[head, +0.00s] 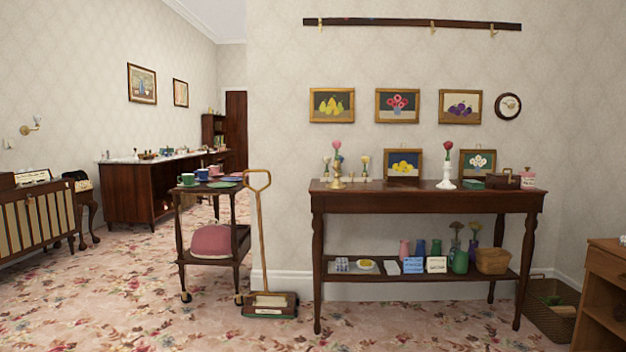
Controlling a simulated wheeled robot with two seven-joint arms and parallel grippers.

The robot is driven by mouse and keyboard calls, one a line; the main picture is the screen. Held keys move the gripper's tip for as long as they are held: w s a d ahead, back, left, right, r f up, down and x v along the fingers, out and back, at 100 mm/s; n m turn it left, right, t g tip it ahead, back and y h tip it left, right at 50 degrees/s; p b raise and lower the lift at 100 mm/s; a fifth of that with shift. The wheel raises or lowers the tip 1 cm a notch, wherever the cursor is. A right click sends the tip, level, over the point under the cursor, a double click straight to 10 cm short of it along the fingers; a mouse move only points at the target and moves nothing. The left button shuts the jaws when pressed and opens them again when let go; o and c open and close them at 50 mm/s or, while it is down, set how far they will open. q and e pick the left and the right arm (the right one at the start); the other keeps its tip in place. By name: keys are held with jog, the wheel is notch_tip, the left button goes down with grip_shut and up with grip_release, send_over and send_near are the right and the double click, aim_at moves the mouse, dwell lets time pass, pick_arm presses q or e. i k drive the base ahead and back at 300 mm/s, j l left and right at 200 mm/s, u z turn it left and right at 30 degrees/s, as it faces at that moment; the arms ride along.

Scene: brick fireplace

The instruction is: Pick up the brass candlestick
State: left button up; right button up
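A small brass-coloured piece (337,181), which looks like the brass candlestick, stands upright near the left end of the dark wooden console table (375,204). Pink and pale flower heads show just above and beside it, and I cannot tell whether any are set in it. A white candlestick-like piece (446,182) with a red flower above it stands further right on the same top. Neither of my grippers shows in the head view.
A sweeper (269,305) with a tall handle leans left of the table, beside a wheeled trolley (213,262) with cups. Framed pictures and a box (503,180) share the tabletop. A basket (550,310) and drawer unit (602,295) stand right. Carpet in front is clear.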

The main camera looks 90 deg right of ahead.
aim_at(335, 183)
jog(key=z, duration=2.95)
